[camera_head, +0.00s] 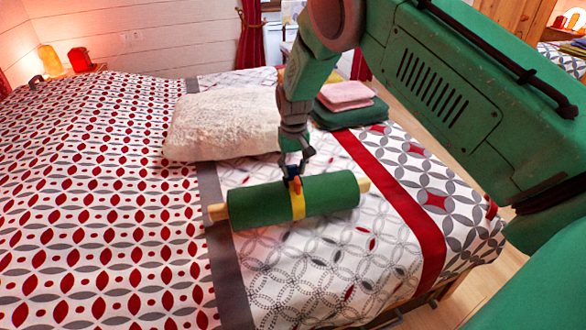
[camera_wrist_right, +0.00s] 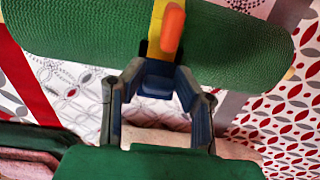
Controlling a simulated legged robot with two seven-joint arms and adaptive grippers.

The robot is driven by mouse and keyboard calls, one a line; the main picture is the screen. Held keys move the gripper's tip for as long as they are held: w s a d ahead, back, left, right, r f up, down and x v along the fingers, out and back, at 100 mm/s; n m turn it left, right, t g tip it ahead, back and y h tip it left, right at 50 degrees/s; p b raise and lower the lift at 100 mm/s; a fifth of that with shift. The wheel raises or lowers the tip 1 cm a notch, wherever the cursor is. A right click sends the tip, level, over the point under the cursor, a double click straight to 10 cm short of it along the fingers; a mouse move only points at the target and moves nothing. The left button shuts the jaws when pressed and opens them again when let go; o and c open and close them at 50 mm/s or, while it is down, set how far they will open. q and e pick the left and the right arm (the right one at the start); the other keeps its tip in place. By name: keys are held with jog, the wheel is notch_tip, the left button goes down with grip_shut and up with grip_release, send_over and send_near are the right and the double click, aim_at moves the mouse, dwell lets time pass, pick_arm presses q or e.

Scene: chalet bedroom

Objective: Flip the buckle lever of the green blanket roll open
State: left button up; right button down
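The green blanket roll (camera_head: 330,195) lies on the bed with a pale rod end showing at each side. A yellow strap (camera_head: 298,204) wraps its middle, and an orange buckle lever (camera_wrist_right: 172,28) lies along the strap in the wrist view. My right gripper (camera_head: 292,177) is over the strap from behind, close to the buckle. Its dark fingers (camera_wrist_right: 160,75) are just short of the lever's near end in the wrist view. A dark blue piece fills the space between the fingertips, so finger closure and contact are unclear. My left gripper is not in view.
A pale furry pillow (camera_head: 222,125) lies behind the roll on the patterned bed (camera_head: 90,200). Folded pink (camera_head: 346,95) and green (camera_head: 350,114) cloths lie at the back right, close to my right arm. The bed in front of the roll is clear.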

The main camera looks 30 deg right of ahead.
jog(key=shift+s+a+r+t+p, duration=0.1)
jog(key=shift+s+t+p, duration=0.25)
jog(key=shift+p, duration=0.3)
jog(key=shift+s+t+h+p, duration=0.15)
jog(key=shift+t+h+p, duration=0.3)
jog(key=shift+t, duration=0.2)
jog(key=shift+s+a+f+t+p, duration=0.2)
jog(key=shift+s+f+t+p, duration=0.15)
jog(key=shift+t, duration=0.25)
jog(key=shift+s+f+t+h, duration=0.15)
jog(key=shift+t+h, duration=0.2)
jog(key=shift+t, duration=0.35)
jog(key=c, duration=1.2)
grip_release()
